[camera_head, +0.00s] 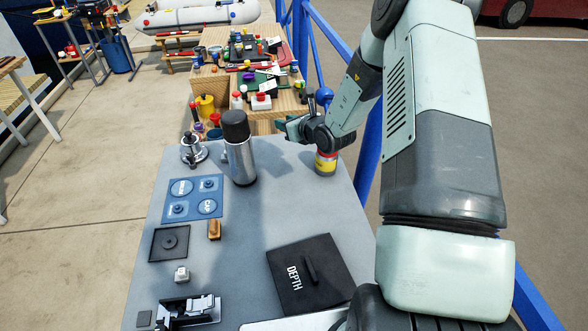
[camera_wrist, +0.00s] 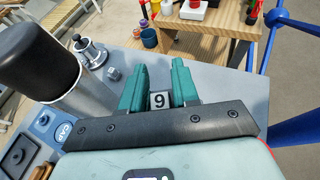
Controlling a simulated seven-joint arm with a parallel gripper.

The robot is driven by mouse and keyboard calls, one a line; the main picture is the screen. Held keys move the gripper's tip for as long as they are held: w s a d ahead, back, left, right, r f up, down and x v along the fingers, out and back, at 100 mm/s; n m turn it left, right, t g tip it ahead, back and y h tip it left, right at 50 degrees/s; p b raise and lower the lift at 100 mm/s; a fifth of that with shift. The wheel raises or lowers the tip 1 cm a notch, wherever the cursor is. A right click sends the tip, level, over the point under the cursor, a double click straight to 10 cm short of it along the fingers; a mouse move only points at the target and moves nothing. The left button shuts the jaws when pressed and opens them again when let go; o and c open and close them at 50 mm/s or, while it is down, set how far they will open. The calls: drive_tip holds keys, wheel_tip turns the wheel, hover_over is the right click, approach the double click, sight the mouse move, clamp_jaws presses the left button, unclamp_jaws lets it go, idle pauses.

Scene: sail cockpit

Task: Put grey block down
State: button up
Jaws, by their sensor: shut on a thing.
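My gripper (camera_head: 288,125) is over the far edge of the grey table (camera_head: 285,215), with its teal fingers pointing left. In the wrist view my gripper (camera_wrist: 160,85) is shut on a grey block (camera_wrist: 159,101) marked 9, which sits between the two fingers. The held block cannot be made out in the head view. Whether it touches the table is unclear. Another small grey block (camera_wrist: 113,73) lies beside the chrome winch in the wrist view. A pale grey block (camera_head: 182,275) stands near the table's left side.
A tall black-and-steel flask (camera_head: 239,148) stands left of my gripper, beside the chrome winch (camera_head: 193,150). A red-and-yellow can (camera_head: 325,163) is below my wrist. The table's middle is clear.

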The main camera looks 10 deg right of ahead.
drive_tip(key=d+h, duration=0.1)
hover_over(291, 165)
drive_tip(key=shift+m, duration=0.4)
wheel_tip(291, 165, down, 11)
drive_tip(key=shift+r, duration=0.15)
drive_tip(key=shift+f, duration=2.2)
drive_tip(key=shift+f, duration=0.15)
drive_tip(key=o, duration=1)
drive_tip(key=shift+o, duration=0.2)
